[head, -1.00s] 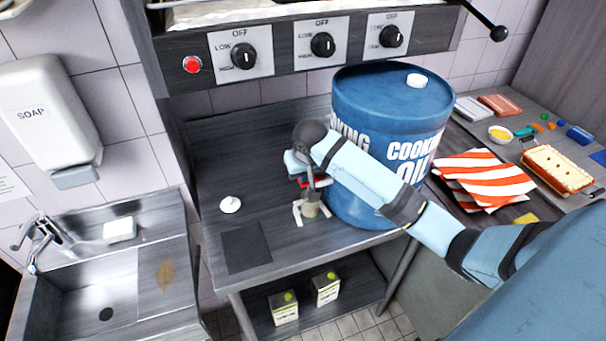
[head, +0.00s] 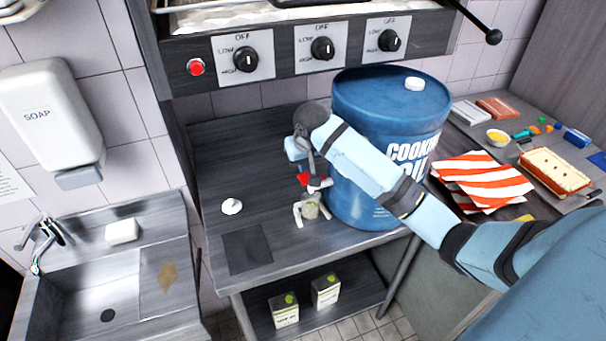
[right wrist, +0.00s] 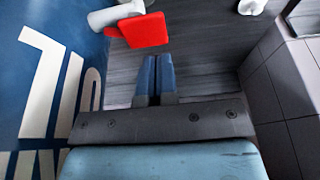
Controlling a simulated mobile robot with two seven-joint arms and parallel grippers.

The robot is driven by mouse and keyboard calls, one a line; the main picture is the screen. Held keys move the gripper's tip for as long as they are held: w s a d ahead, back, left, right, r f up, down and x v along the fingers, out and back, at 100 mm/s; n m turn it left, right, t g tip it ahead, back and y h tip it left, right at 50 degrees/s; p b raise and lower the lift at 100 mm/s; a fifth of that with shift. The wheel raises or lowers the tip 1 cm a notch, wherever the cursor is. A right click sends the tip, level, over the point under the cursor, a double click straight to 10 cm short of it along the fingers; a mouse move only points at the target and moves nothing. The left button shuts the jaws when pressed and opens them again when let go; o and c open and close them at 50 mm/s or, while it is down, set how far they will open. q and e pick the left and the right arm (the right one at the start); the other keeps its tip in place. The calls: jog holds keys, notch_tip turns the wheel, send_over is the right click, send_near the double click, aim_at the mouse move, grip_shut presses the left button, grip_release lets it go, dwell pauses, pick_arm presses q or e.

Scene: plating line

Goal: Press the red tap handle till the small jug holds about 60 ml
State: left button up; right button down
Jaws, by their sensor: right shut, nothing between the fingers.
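A large blue cooking oil drum (head: 345,120) stands on the counter. Its tap has a red handle (head: 304,180), low on the drum's left side; the handle also shows in the right wrist view (right wrist: 147,31), with a pale tap body (right wrist: 112,15) beside it. A small jug (head: 311,209) with pale beige contents stands under the tap; its fill level is too small to read. My right gripper (right wrist: 157,59) is shut and empty, its fingertips a little short of the red handle in the wrist view, with a gap visible. In the head view it is just above the tap, partly hidden by its wrist.
A white knob-like item (head: 231,206) and a dark square mat (head: 247,248) are on the counter left of the jug. A striped cloth (head: 485,180) and a baking dish (head: 553,171) lie right of the drum. A sink (head: 100,290) is at left.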

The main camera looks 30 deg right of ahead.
pick_arm(q)
jog(key=shift+s+a+f+b, duration=0.2)
jog(key=shift+s+a+b, duration=0.1)
jog(key=shift+b, duration=0.35)
pick_arm(e)
jog(key=v, duration=1.1)
jog(key=shift+r, duration=0.15)
